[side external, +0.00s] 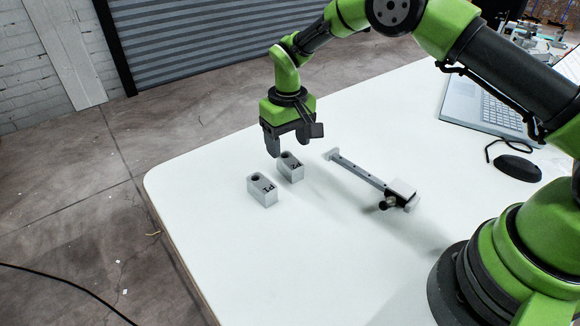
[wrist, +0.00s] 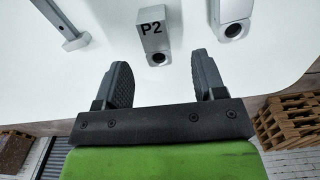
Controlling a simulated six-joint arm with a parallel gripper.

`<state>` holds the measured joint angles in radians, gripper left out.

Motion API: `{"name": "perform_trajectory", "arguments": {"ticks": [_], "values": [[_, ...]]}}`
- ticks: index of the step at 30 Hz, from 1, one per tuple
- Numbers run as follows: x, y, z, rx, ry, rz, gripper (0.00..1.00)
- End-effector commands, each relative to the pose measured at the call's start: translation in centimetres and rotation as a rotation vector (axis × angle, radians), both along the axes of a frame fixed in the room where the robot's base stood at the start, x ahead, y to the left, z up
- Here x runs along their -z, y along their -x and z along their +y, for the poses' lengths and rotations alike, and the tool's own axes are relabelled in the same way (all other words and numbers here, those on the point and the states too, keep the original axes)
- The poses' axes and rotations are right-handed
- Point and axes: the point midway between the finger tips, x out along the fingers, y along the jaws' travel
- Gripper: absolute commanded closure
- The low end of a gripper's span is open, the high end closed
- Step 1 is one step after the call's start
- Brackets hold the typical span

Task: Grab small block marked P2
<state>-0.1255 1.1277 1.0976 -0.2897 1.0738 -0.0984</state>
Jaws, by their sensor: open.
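The small grey block marked P2 (wrist: 152,40) shows in the wrist view with its label and a round hole in its near end. It lies just beyond my open fingertips, roughly in line with the gap between them. In the side view this block (side external: 291,170) stands on the white table, just below my gripper (side external: 288,145). My gripper points down, open and empty, its fingers apart from the block. In the wrist view both fingers of my gripper (wrist: 160,72) are spread wide.
A similar grey block (side external: 262,190) stands close by, nearer the table's left edge; it shows right of P2 in the wrist view (wrist: 232,20). A long grey bar with an end block (side external: 362,175) lies to the right. A laptop (side external: 490,105) and black mouse (side external: 518,167) are farther right.

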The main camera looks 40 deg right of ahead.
Motion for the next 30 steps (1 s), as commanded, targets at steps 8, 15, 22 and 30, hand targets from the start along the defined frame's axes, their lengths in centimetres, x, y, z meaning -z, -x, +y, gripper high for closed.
{"name": "perform_trajectory", "arguments": {"ticks": [8, 15, 22, 30], "values": [[3.3, 0.0, -0.5, 0.002, 0.000, 0.002, 0.36], [5.6, 0.0, -0.5, 0.000, -0.001, -0.001, 0.36], [5.6, 0.0, -0.5, 0.000, -0.001, -0.002, 0.43], [5.5, 0.0, -0.5, 0.001, -0.001, -0.002, 0.95]]}}
